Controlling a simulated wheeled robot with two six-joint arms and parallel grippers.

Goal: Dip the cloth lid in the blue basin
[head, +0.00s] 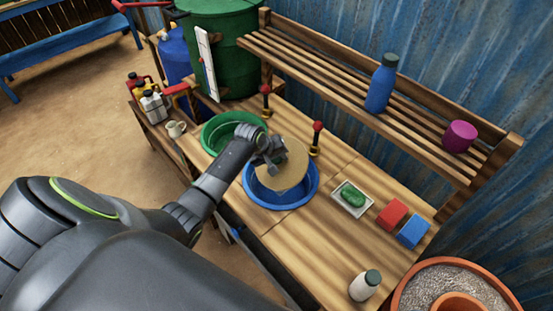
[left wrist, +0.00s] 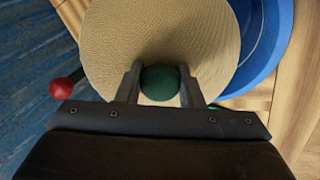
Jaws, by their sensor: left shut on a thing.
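The cloth lid (head: 291,165) is a tan disc with a dark green knob. My left gripper (head: 271,160) is shut on the knob. The lid overlaps the blue basin (head: 297,201) in the head view and covers much of its inside; I cannot tell whether it touches the basin's contents. In the left wrist view the lid (left wrist: 160,35) fills the upper middle, with the green knob (left wrist: 160,83) between the fingers of my left gripper (left wrist: 160,88). The blue basin (left wrist: 274,40) shows at the right behind the lid. My right gripper is not in view.
A green basin (head: 210,142) stands left of the blue one. Red-topped posts (head: 317,140) rise behind. A soap dish (head: 366,206), a red block (head: 391,214), a blue block (head: 413,231) and a white bottle (head: 364,286) stand to the right. A slatted shelf (head: 340,88) overhangs the back.

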